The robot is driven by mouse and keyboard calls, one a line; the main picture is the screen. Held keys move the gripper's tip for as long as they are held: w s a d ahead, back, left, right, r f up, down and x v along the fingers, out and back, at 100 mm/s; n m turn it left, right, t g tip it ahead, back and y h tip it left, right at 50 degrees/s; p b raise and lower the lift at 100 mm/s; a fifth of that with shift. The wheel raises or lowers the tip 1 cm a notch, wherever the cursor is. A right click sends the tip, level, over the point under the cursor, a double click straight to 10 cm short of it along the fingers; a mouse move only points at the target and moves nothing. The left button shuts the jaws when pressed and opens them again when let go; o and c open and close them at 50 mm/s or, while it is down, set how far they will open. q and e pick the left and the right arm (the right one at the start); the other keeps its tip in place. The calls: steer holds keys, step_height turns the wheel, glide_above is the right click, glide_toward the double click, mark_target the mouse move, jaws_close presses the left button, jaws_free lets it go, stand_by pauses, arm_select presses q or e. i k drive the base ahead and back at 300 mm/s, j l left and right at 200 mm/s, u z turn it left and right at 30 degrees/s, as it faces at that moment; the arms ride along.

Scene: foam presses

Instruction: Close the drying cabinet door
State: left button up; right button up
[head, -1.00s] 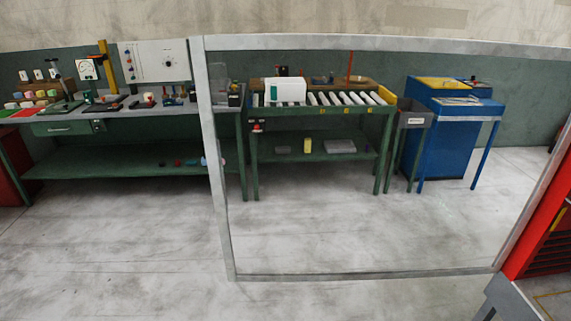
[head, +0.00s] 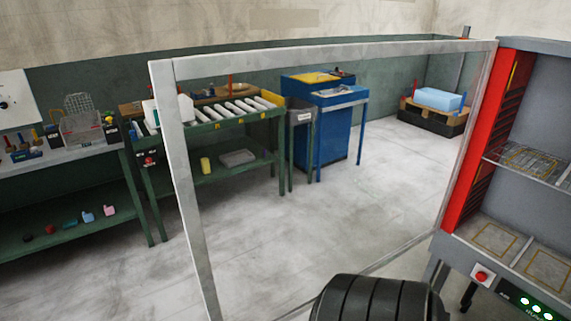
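The drying cabinet (head: 481,135) stands at the right, with a red frame edge, grey interior and wire shelves. Its door (head: 182,190) is a pale grey metal frame around a clear pane, through which the room shows. The door stands wide open, reaching left from the cabinet's red edge. Its free upright is at the left, and its lower right part is partly hidden by a black ribbed part (head: 372,299), which looks like part of my own arm. Neither of my grippers shows in the head view.
A red button (head: 481,276) and green lights (head: 536,305) are on the cabinet's front panel. Behind the door stand a green roller table (head: 270,110), a blue machine (head: 325,135) and a pallet with a light blue block (head: 439,99). A workbench (head: 75,160) is at the left. The floor between is clear.

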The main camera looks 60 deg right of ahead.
mark_target(164, 73)
steer(key=i+j, duration=0.15)
steer(key=i, duration=0.35)
steer(key=i+j+u, duration=0.15)
steer(key=i, duration=0.3)
steer(key=i+z, duration=0.25)
steer(key=z, duration=0.25)
steer(key=i+z, duration=0.25)
steer(key=z, duration=0.2)
steer(key=i+j+z, duration=0.15)
steer(key=z, duration=0.35)
steer(key=i+z, duration=0.15)
steer(key=z, duration=0.35)
steer(key=i+z, duration=0.15)
steer(key=z, duration=0.3)
steer(key=i+z, duration=0.1)
steer(key=z, duration=0.4)
steer(key=i+j+z, duration=0.15)
steer(key=z, duration=0.35)
steer(key=i+j+z, duration=0.1)
steer(key=z, duration=0.4)
steer(key=i+j+z, duration=0.2)
steer(key=z, duration=0.2)
steer(key=i+j+z, duration=0.2)
steer(key=z, duration=0.15)
